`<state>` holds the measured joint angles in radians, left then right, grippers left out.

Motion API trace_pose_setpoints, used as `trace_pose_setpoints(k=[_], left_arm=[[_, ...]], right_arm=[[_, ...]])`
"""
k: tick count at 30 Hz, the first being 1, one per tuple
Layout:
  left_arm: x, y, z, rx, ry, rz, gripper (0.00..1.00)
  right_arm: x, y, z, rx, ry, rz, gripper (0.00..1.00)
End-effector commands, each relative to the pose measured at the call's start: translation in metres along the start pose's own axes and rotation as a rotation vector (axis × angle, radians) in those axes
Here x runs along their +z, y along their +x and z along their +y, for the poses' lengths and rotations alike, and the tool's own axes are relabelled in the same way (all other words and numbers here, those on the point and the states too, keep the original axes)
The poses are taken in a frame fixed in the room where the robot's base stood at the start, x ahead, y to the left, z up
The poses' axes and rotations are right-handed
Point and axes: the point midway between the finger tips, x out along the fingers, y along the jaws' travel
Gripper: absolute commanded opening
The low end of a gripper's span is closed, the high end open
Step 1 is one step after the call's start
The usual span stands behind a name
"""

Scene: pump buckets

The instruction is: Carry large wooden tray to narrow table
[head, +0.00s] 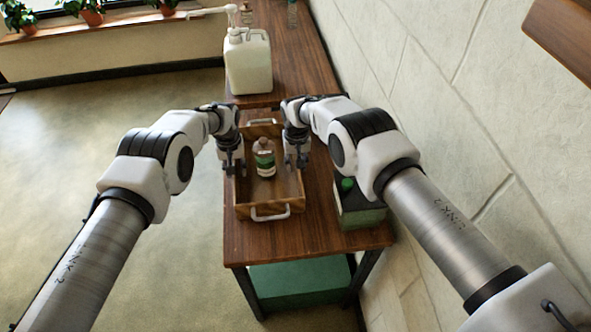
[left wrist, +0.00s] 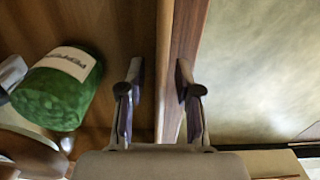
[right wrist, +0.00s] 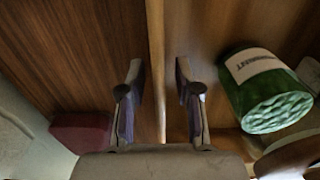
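The large wooden tray (head: 243,212) lies on a brown wooden table (head: 312,228), with metal handles at its near and far ends. A bottle with a green and white label (head: 264,158) stands in it. My left gripper (head: 233,165) is at the tray's left wall, with its fingers apart on either side of the wall (left wrist: 178,45) in the left wrist view. My right gripper (head: 297,160) is at the right wall, its fingers apart around the wall (right wrist: 156,45) in the right wrist view. Gaps show between fingers and wall.
A white pump bucket (head: 248,68) stands on the wooden surface beyond the tray. A green container (head: 360,213) with a green cap stands at the table's right edge. The stone wall (head: 425,90) is close on the right. Open floor (head: 110,115) lies on the left.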

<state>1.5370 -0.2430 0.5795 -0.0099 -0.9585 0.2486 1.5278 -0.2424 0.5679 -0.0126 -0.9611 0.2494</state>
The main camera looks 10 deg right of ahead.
Motion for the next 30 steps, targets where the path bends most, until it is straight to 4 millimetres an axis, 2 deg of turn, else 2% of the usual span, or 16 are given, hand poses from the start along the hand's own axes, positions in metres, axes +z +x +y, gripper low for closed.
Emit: trace_pose_setpoints(k=[4, 7, 15, 19, 25, 30], left_arm=[[-0.001, -0.004, 0.0, 0.0, 0.0, 0.001, 0.33], [-0.001, -0.019, 0.0, -0.001, 0.001, 0.002, 0.33], [-0.001, -0.086, 0.0, -0.001, 0.001, 0.004, 0.33], [0.0, -0.109, 0.0, 0.0, 0.001, 0.001, 0.33], [0.001, -0.121, 0.0, 0.0, 0.0, 0.0, 0.33], [0.001, -0.121, 0.0, 0.0, 0.0, 0.0, 0.33]], right_arm=[[0.0, 0.0, 0.0, 0.0, 0.0, 0.0, 0.33], [0.0, 0.0, 0.0, 0.0, 0.0, 0.0, 0.33], [0.0, 0.0, 0.0, 0.0, 0.0, 0.0, 0.33], [0.0, 0.0, 0.0, 0.0, 0.0, 0.0, 0.33], [-0.001, -0.009, 0.0, 0.001, -0.001, 0.001, 0.33], [-0.001, -0.044, 0.0, 0.001, 0.0, 0.004, 0.33]])
